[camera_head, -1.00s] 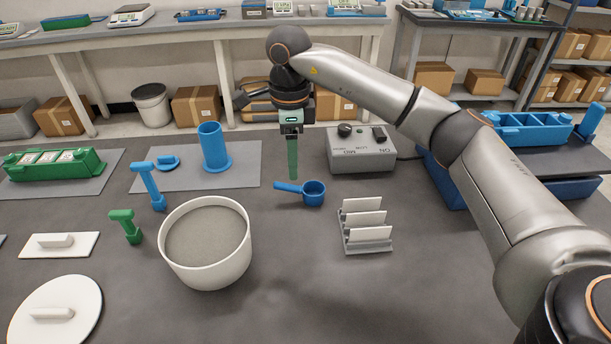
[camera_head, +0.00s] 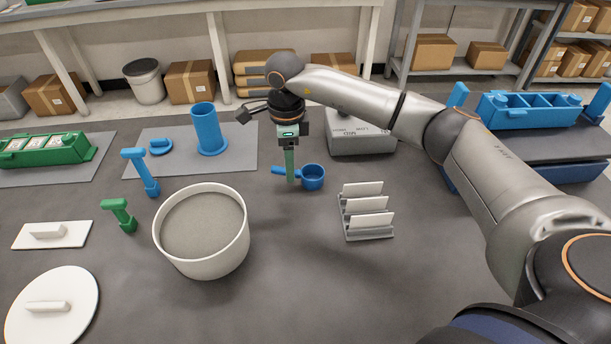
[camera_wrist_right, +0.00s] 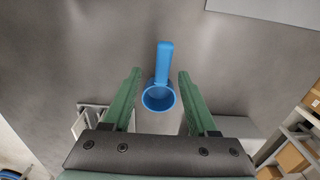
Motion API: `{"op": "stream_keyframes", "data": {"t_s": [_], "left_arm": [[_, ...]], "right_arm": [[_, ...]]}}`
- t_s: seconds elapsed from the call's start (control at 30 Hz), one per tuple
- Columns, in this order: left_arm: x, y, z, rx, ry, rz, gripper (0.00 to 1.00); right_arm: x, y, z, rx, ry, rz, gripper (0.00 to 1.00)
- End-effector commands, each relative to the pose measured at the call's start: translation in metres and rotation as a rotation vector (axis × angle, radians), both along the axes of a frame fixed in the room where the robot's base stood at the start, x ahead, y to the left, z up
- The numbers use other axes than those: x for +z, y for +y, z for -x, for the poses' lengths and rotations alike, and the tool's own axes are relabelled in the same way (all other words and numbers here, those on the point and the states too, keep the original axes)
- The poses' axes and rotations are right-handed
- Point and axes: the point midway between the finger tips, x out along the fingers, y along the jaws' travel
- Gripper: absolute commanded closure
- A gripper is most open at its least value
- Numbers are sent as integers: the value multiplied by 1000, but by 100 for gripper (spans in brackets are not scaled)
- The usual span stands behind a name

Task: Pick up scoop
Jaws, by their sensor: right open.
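The blue scoop (camera_head: 313,178) lies on the dark table, its round cup to the right and its short handle pointing left. My right gripper (camera_head: 291,180) points down at the scoop, and its green fingers cover part of the handle in the head view. In the right wrist view the scoop (camera_wrist_right: 160,88) shows between the two green fingers of my right gripper (camera_wrist_right: 158,75), which are spread apart. There is a gap on both sides of the scoop, and no finger visibly touches it. My left gripper is out of view.
A white bowl of grey powder (camera_head: 240,245) stands left of the scoop. A grey card rack (camera_head: 370,235) stands to the right, and a grey control box (camera_head: 360,146) behind. A blue cylinder (camera_head: 208,130) stands on a grey mat. The front middle table is clear.

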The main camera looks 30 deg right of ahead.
Motion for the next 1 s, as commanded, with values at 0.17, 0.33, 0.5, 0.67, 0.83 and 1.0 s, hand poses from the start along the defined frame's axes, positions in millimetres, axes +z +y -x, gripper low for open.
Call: {"op": "stream_keyframes", "data": {"t_s": [0.17,0.33,0.5,0.67,0.83,1.0], "left_arm": [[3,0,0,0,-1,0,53],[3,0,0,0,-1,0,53],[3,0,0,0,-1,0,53],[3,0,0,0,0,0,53],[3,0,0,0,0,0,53],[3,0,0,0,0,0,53]], "right_arm": [[-25,1,-3,0,3,0,41],[-32,0,-3,1,-1,0,41],[-32,0,-3,1,-1,0,44],[-32,0,-3,1,0,0,62],[-32,0,-3,1,0,0,81],[-32,0,-3,1,0,0,100]]}}
